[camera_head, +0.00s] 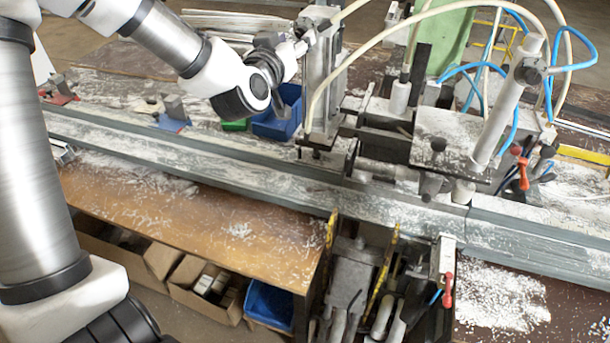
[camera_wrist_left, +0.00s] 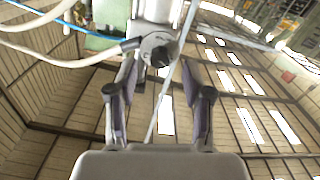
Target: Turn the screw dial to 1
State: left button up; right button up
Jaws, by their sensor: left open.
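The screw dial (camera_wrist_left: 153,46) shows in the left wrist view as a round grey disc with a dark knob in its middle. It sits on the front of a light grey upright. Its markings are too small to read. My left gripper (camera_wrist_left: 158,72) is open, with one finger on each side below the dial and nothing held between them. In the head view my left gripper (camera_head: 301,45) is beside the top of the metal clamp column (camera_head: 320,85), and the dial is hard to make out there. My right gripper is not in view.
Pale hoses (camera_head: 390,30) and blue air lines (camera_head: 570,68) loop near the column. A blue bin (camera_head: 278,126) stands behind the long metal rail (camera_head: 200,165). The brown bench top (camera_head: 190,215) in front is mostly clear, with pale chips on it.

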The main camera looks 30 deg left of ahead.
pick_arm(q)
jog(key=b+v, duration=0.1)
jog(key=v, duration=0.3)
jog(key=s+d+f+m+g+h, duration=0.1)
jog(key=d+f+g, duration=0.1)
jog(key=f, duration=0.7)
jog(key=s+d+f+m+g+h, duration=0.1)
jog(key=d+f+g, duration=0.1)
jog(key=f, duration=0.8)
jog(key=s+d+f+m+g+h, duration=0.1)
jog(key=d+f+g, duration=0.1)
jog(key=f, duration=0.8)
jog(key=shift+s+d+g, duration=0.3)
jog(key=shift+d+g, duration=0.05)
jog(key=shift+g, duration=0.45)
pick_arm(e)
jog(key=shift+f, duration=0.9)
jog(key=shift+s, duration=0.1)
